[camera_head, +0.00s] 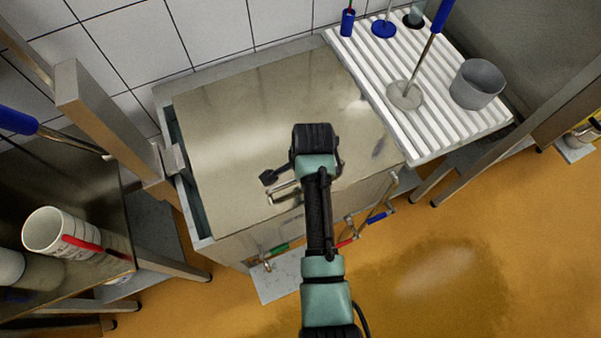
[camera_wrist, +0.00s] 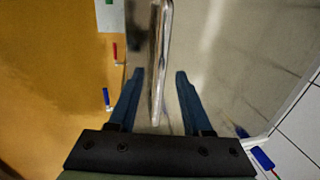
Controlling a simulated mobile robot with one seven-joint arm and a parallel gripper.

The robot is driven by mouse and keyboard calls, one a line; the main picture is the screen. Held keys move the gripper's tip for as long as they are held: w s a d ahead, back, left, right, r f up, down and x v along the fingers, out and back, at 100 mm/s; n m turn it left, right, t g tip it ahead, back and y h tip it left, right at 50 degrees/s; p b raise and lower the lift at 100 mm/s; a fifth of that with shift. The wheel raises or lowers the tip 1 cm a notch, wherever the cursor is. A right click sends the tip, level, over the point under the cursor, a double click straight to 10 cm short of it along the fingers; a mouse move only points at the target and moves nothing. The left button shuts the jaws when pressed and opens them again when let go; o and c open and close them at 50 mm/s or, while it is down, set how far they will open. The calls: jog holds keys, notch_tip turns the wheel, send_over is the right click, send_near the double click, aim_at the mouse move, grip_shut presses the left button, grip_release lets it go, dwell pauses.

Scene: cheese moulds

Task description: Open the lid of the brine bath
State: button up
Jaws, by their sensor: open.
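The brine bath is a steel tank (camera_head: 240,247) against the tiled wall. Its flat steel lid (camera_head: 250,115) lies down over the top. A bar handle (camera_head: 284,194) is near the lid's front edge, partly hidden by my arm. In the wrist view the shiny handle (camera_wrist: 161,55) runs lengthwise between the two blue fingers of my gripper (camera_wrist: 158,76). The fingers are open, one on each side of the bar, with gaps showing. Whether the fingertips reach down level with the bar is hard to tell.
A ribbed white drainboard (camera_head: 440,125) at the right carries a grey cup (camera_head: 477,84) and blue-handled tools. A dark table (camera_head: 85,195) with a white mould (camera_head: 58,232) stands left. Valves with red, blue and green levers sit below the tank's front. The orange floor in front is clear.

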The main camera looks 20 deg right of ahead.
jog(key=shift+w+f, duration=0.25)
jog(key=shift+f, duration=0.7)
grip_shut()
dwell(0.8)
